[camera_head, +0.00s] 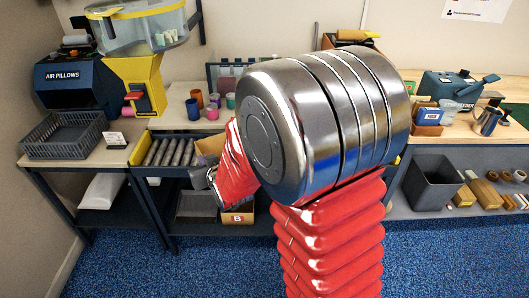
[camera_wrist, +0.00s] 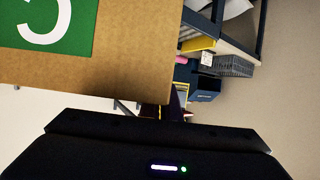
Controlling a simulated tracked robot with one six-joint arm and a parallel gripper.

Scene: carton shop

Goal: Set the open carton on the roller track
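A brown cardboard carton with a green label and a white character (camera_wrist: 120,70) fills the upper left of the wrist view, very close to the camera. In the head view, a brown cardboard piece (camera_head: 211,146) shows at the right end of the roller track (camera_head: 170,153), partly behind my arm; I cannot tell if it is the same carton. My gripper (camera_head: 212,178) is mostly hidden by my arm there. In the wrist view its dark body spans the bottom, with small fingertips (camera_wrist: 165,111) at the carton's lower corner. Whether they close on cardboard is unclear.
A grey crate (camera_head: 65,136) and an air pillow machine (camera_head: 72,82) stand left of the track. Cups (camera_head: 195,105) stand behind it. A carton marked B (camera_head: 237,217) sits on the shelf below. A right-hand bench (camera_head: 455,132) holds tools and small boxes.

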